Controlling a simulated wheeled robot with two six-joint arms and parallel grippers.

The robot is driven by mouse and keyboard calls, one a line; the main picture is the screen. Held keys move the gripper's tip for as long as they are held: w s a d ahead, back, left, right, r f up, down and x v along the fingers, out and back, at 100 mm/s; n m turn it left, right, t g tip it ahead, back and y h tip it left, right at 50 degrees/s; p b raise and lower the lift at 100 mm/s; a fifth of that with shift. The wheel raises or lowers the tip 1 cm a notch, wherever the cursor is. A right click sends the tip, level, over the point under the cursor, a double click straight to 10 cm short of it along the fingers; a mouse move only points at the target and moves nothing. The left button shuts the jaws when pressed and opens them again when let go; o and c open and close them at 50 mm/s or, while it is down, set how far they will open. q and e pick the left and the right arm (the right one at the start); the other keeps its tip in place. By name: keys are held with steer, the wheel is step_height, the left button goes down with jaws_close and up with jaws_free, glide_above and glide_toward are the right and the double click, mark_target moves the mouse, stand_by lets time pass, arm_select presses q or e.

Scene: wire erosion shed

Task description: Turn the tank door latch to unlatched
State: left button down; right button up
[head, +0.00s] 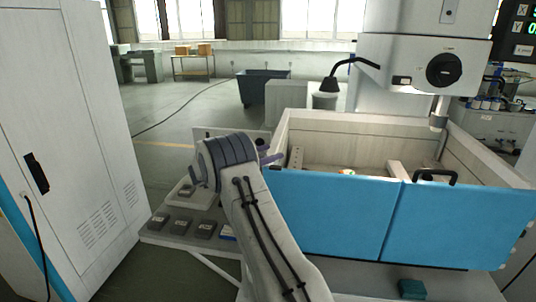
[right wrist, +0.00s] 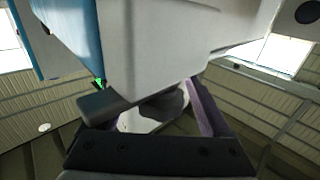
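The tank's blue door (head: 330,215) spans the front of the pale work tank (head: 450,145), with a black handle (head: 436,176) on its top edge at right. My right gripper (head: 268,153) is at the tank's left front corner. In the right wrist view its fingers (right wrist: 155,105) stand apart, one dark grey, one purplish. A dark rounded knob-like part (right wrist: 165,104) shows between them below a pale housing; I cannot tell if it is the latch or if they touch it. A small green spot (right wrist: 100,80) shows by the left finger. The latch's setting cannot be read. My left gripper is not in view.
A white cabinet (head: 65,130) stands at left. A grey shelf with several dark blocks (head: 180,224) lies left of my right arm. The machine head (head: 420,65) hangs over the tank. A teal box (head: 412,289) is below the door. Open floor lies behind.

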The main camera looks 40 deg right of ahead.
steer(key=shift+a+f, duration=0.1)
steer(key=shift+a, duration=0.15)
steer(key=w+a+b, duration=0.1)
steer(key=a+b, duration=0.2)
steer(key=a, duration=0.7)
